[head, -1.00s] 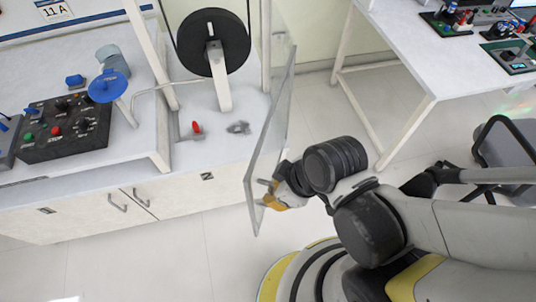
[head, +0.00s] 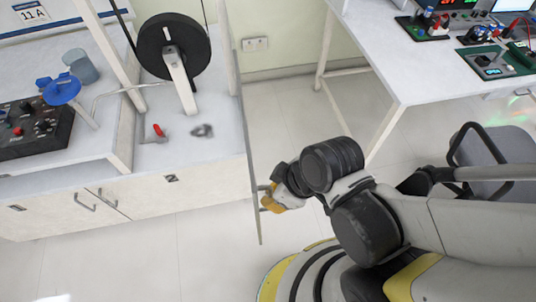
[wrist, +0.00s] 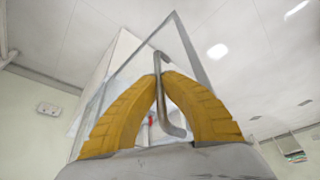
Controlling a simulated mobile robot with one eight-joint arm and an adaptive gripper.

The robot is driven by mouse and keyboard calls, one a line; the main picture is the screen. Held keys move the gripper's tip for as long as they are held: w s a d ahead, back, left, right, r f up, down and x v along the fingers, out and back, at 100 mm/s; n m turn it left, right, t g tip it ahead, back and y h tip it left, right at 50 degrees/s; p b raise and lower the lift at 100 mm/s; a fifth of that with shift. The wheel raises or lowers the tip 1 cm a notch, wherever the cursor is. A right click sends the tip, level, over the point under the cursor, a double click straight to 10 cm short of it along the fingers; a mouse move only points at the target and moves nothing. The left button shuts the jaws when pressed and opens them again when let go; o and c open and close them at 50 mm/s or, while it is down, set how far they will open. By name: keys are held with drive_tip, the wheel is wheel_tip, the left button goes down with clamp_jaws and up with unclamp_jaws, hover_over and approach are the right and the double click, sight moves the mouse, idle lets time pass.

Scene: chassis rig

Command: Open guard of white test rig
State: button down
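The guard (head: 254,200) of the white test rig (head: 215,140) is a clear panel, seen almost edge-on in the head view. It stands swung out from the rig's right side, and the rig's front is uncovered. My gripper (head: 266,198) is at the guard's lower part. In the wrist view the yellow fingers of my gripper (wrist: 162,78) close around the guard's bent metal handle (wrist: 172,122), with their tips meeting at its upper part. The guard's clear pane and pale edge (wrist: 192,48) rise behind the fingers.
Inside the rig are a black wheel (head: 150,45) and a red-handled part (head: 158,131). A control box (head: 45,130) and blue-topped items stand at left. A white table (head: 390,60) and a chair (head: 490,155) are at right. Floor is clear between rig and table.

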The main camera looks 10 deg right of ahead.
drive_tip(key=shift+w, duration=0.1)
drive_tip(key=c, duration=1.5)
unclamp_jaws()
drive_tip(key=shift+w, duration=0.1)
drive_tip(key=shift+r, duration=0.1)
drive_tip(key=v, duration=1.2)
